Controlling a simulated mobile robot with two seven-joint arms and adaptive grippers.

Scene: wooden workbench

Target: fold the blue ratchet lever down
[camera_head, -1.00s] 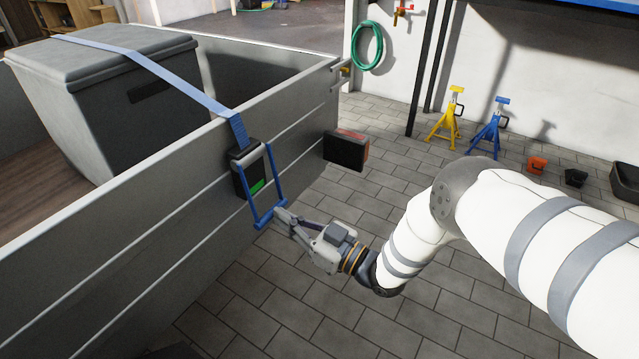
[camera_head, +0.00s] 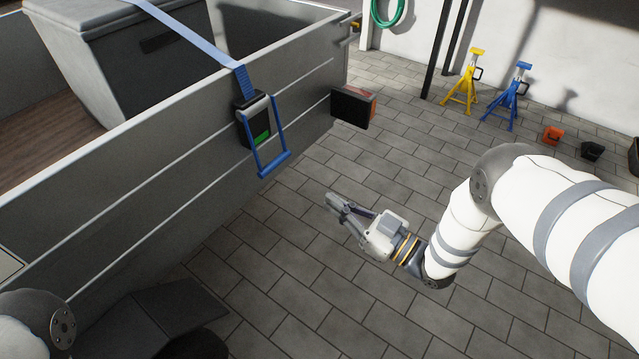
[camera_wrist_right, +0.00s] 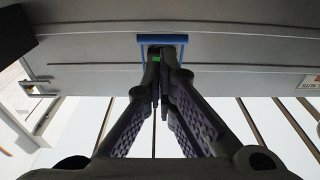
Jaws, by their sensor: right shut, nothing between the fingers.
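The blue ratchet lever (camera_head: 274,163) is a U-shaped bar on the black ratchet body (camera_head: 254,122) with a green patch, on the outer side of the grey trailer wall. The lever hangs down, its crossbar at the bottom standing a little off the wall. My right gripper (camera_head: 330,198) is shut and empty, to the right of and below the crossbar, apart from it. In the right wrist view the blue lever (camera_wrist_right: 163,39) shows beyond the closed fingertips (camera_wrist_right: 160,88), with the green patch partly hidden by them. My left gripper is not in view.
A blue strap (camera_head: 195,38) runs from the ratchet over a grey lidded box (camera_head: 120,60) inside the trailer (camera_head: 150,165). A black-and-red lamp (camera_head: 353,107) sticks out at the trailer corner. The tiled floor (camera_head: 300,270) is clear around my right gripper.

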